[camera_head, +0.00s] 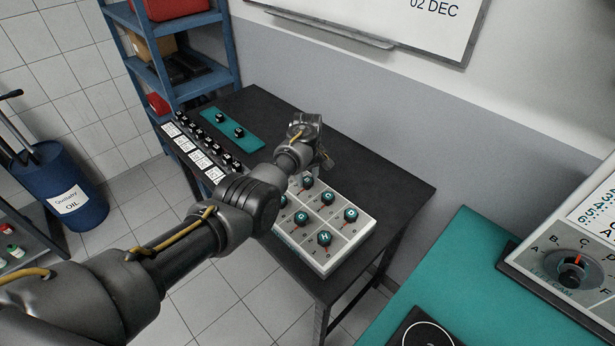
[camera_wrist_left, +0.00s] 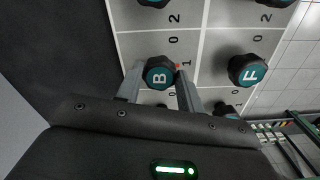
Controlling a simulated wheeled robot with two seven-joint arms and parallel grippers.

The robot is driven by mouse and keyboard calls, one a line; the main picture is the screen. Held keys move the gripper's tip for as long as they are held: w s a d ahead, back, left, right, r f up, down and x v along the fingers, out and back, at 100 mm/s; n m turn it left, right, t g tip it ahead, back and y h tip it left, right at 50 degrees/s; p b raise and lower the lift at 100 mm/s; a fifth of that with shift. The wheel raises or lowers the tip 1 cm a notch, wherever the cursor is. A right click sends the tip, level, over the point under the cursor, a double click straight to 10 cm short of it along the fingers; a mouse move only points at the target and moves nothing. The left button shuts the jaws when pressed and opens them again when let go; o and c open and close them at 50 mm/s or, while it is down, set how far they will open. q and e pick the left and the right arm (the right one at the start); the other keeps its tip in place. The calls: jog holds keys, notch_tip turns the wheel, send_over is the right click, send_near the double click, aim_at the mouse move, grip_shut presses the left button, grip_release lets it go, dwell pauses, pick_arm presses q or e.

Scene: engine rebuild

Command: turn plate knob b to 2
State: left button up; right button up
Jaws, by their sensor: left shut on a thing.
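The grey plate (camera_head: 365,236) with several dark, teal-topped knobs sits on the black table. In the left wrist view, plate knob b (camera_wrist_left: 158,75), lettered B, stands between the fingers of my left gripper (camera_wrist_left: 158,88). The gripper is shut on the knob. A small red mark shows at the knob's right side, beside the printed 1. In the head view my left gripper (camera_head: 322,160) is over the far end of the plate, and my wrist partly hides it, so I cannot make out knob B there. My right gripper is not in view.
Knob F (camera_wrist_left: 248,70) stands close to the right of knob B. Knob H (camera_head: 324,238) is at the plate's near end. A row of black switches (camera_head: 205,140) and a teal strip (camera_head: 232,128) lie on the table's left. The table's right part is clear.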

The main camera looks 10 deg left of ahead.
pick_arm(q)
jog(key=shift+r+m+p, duration=0.1)
jog(key=shift+m+p, duration=0.35)
jog(key=shift+m, duration=0.75)
jog(key=m, duration=0.2)
jog(key=shift+m+p, duration=0.3)
jog(key=shift+p, duration=0.05)
jog(key=m, duration=0.4)
jog(key=shift+m, duration=0.9)
jog(key=o, duration=1)
jog(key=shift+p, duration=0.35)
